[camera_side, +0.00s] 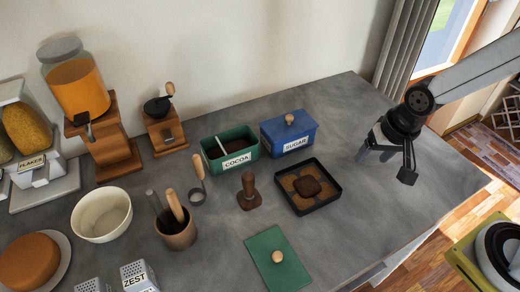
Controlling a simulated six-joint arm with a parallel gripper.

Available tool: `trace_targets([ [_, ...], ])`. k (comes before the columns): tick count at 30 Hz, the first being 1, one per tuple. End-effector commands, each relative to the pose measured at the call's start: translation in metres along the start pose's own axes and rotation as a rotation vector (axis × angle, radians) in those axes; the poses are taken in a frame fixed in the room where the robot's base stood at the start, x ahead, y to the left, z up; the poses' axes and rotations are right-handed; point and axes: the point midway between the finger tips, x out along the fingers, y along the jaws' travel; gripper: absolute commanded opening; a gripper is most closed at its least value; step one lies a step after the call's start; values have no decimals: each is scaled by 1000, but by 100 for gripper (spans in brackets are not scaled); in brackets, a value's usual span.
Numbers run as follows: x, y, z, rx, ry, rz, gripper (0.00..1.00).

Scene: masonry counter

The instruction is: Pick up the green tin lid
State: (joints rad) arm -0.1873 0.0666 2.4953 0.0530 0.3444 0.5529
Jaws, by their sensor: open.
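The green tin lid (267,256) lies flat on the counter near the front edge, with a round wooden knob (278,256) on top. The open green cocoa tin (246,158) stands behind it, with dark powder and a pale scoop handle inside. My gripper (386,158) is open and empty at the right, above the counter. It is well apart from the lid, to the right of it and farther back.
A black square tray (335,206) with a dark lump stands between lid and gripper. A tamper (248,194), a blue sugar tin (289,141) and a utensil cup (179,238) stand nearby. The counter (390,225) right of the lid is bare up to its edge.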

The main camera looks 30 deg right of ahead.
Motion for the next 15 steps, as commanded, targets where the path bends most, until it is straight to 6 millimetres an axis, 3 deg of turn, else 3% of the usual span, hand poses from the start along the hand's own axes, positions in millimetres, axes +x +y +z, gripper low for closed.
trace_targets([
  [15,11,-81,39,566,-73,-44,70],
])
